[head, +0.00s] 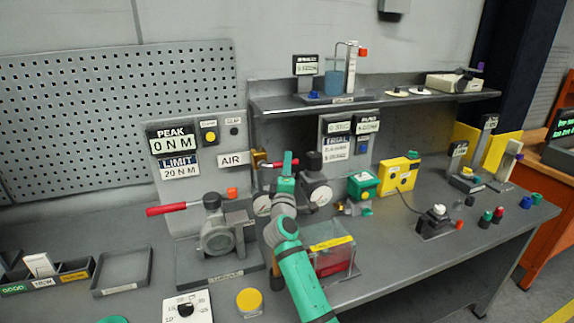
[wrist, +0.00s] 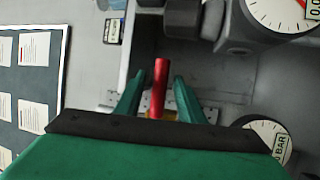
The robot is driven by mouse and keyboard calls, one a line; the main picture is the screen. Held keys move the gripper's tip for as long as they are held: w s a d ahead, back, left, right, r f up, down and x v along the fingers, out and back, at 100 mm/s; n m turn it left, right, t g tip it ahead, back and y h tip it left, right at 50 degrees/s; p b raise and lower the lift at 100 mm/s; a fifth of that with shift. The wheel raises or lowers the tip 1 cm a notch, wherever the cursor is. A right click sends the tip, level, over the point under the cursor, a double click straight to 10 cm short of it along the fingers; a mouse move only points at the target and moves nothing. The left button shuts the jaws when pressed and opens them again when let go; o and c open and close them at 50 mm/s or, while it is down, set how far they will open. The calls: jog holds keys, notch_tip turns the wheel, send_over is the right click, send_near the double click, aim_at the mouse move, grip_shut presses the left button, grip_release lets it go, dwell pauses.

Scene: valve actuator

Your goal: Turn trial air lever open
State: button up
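The air lever (head: 280,163) is a short red handle on a brass valve (head: 260,160), beside the AIR label on the back panel. In the head view it points right from the valve, just above my gripper (head: 286,175). In the wrist view the red lever (wrist: 160,85) stands between the two green fingers of my gripper (wrist: 159,82). The fingers are apart, with a gap on each side of the lever. A bit of brass shows at the lever's lower end. My gripper's body hides the rest of the valve in the wrist view.
Two round gauges (head: 318,193) stand close to my gripper; a gauge face (wrist: 285,12) and a dark fitting (wrist: 190,18) show in the wrist view. A second red handle (head: 166,209) is on the grey fixture at left. A red box (head: 332,262) with a clear cover sits right of my arm.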

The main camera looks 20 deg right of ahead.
jog(key=shift+w+d+r, duration=0.1)
jog(key=shift+w+d, duration=0.05)
jog(key=shift+w, duration=0.25)
grip_shut()
